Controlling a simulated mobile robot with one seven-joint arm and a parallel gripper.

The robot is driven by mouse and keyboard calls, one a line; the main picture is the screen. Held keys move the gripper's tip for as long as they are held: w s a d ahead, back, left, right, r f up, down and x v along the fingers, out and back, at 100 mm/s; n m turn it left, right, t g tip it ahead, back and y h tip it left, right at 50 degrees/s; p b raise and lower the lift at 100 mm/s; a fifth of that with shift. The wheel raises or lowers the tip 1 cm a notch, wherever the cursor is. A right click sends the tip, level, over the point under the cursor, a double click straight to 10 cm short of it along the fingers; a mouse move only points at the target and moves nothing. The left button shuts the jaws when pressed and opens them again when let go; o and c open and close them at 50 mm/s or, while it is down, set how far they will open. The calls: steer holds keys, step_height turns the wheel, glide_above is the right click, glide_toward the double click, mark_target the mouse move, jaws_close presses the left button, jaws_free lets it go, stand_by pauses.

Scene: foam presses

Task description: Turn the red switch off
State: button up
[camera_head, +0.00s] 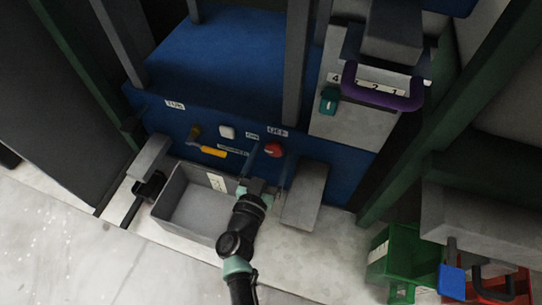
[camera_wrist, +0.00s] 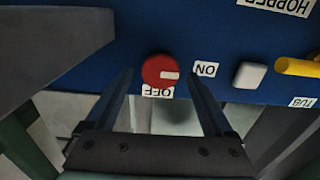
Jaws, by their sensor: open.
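The red switch (camera_head: 273,150) is a round knob on the blue front panel of the press. In the wrist view the red switch (camera_wrist: 157,69) appears between and beyond my two fingers, and its white mark points right, toward the ON label (camera_wrist: 207,69). The OFF label (camera_wrist: 158,91) is just below the knob there. My gripper (camera_wrist: 157,78) is open, with one finger on each side of the knob in the picture and nothing held. In the head view my gripper (camera_head: 267,168) is just in front of the switch. Contact with the knob cannot be seen.
A white button (camera_head: 227,132) and a yellow handle (camera_head: 213,152) sit left of the switch. A grey open tub (camera_head: 172,187) stands below the panel, left of my arm. A grey block (camera_head: 305,195) juts out at right. A purple handle (camera_head: 383,91) is higher at right.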

steer(key=c, duration=1.3)
steer(key=shift+c, duration=0.2)
steer(key=shift+m, duration=0.3)
steer(key=m+p, duration=0.1)
steer(key=m, duration=0.7)
steer(key=shift+s+d+f, duration=0.1)
steer(key=shift+f, duration=0.05)
steer(key=m, duration=0.4)
steer(key=shift+f, duration=0.1)
steer(key=m+b, duration=0.1)
steer(key=m, duration=0.4)
steer(key=shift+f, duration=0.1)
steer(key=shift+m, duration=0.3)
steer(key=o, duration=1.3)
